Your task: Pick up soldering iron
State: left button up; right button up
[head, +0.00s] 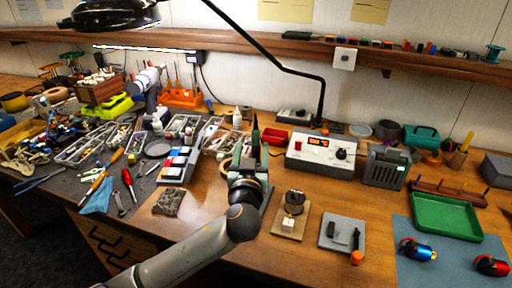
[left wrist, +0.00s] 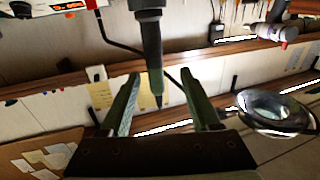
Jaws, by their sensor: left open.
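My left gripper (head: 249,148) is over the middle of the bench, left of the soldering station, with its fingers apart. In the left wrist view its two green fingers (left wrist: 160,100) are open. A dark rod narrowing to a thin tip, seemingly the soldering iron (left wrist: 150,45), shows between them from the top of that view. A gap shows on both sides of it, so the fingers do not look closed on it. In the head view I cannot clearly make out the iron; my gripper covers that spot. My right gripper is not in view.
A small motor on a wooden block (head: 291,222) and a grey plate (head: 341,238) lie in front. Tools and parts trays crowd the left. A lamp arm (head: 270,45) crosses above.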

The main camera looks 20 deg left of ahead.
pick_arm(q)
jog(key=shift+d+f+p+x, duration=0.15)
jog(key=shift+p+x, duration=0.1)
jog(key=shift+x, duration=0.9)
jog(key=shift+d+f+p+x, duration=0.1)
jog(key=shift+f+p+x, duration=0.1)
jog(key=shift+x, duration=1)
jog(key=shift+d+f+p+x, duration=0.1)
jog(key=shift+p+x, duration=0.15)
jog(key=shift+x, duration=0.9)
jog(key=shift+w, duration=0.1)
grip_shut()
